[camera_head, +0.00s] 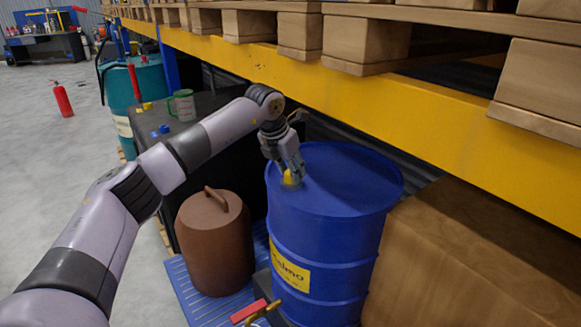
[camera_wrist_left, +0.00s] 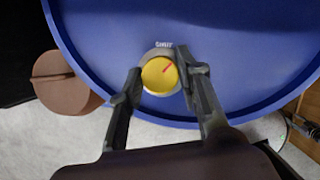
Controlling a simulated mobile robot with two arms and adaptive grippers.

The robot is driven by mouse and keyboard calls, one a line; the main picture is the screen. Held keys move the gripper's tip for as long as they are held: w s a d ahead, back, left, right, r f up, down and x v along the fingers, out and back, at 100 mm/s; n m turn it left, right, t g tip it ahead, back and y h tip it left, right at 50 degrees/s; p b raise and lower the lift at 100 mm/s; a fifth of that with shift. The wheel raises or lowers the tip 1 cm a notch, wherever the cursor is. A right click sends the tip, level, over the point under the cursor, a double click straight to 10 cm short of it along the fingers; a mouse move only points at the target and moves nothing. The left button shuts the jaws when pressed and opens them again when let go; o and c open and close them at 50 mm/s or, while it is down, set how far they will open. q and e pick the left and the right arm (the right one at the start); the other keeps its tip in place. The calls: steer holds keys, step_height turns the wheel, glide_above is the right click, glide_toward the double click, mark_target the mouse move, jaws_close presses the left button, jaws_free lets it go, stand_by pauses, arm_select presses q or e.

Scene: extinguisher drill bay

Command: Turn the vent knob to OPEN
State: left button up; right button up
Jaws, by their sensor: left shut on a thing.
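A small white label that seems to read SHUT (camera_wrist_left: 163,44) is just above the knob. My left gripper (camera_head: 290,177) reaches down onto the drum top and is shut on the knob, one finger on each side; it also shows in the wrist view (camera_wrist_left: 159,66). No OPEN label can be made out. My right gripper is not in view.
A brown lidded container (camera_head: 214,245) stands left of the drum on a blue pallet (camera_head: 190,293). A cardboard box (camera_head: 480,260) is on the right. A yellow rack beam (camera_head: 380,110) runs above and behind. A red-handled tap (camera_head: 249,311) is low at the front.

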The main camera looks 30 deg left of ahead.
arm_select(q)
steer(key=m+h+p, duration=0.1)
steer(key=m, duration=0.2)
steer(key=m+g+h+p, duration=0.1)
steer(key=m+p, duration=0.1)
steer(key=m, duration=0.1)
steer(key=shift+w+a+r, duration=0.15)
steer(key=shift+r, duration=0.05)
steer(key=m+g+h+p, duration=0.1)
steer(key=m, duration=0.3)
steer(key=shift+f, duration=0.1)
steer(key=shift+m+g, duration=0.3)
steer(key=shift+m, duration=0.1)
steer(key=o, duration=1.1)
steer(key=shift+a+f, duration=0.1)
steer(key=v, duration=1.2)
steer(key=shift+a, duration=0.1)
steer(key=shift+f, duration=0.1)
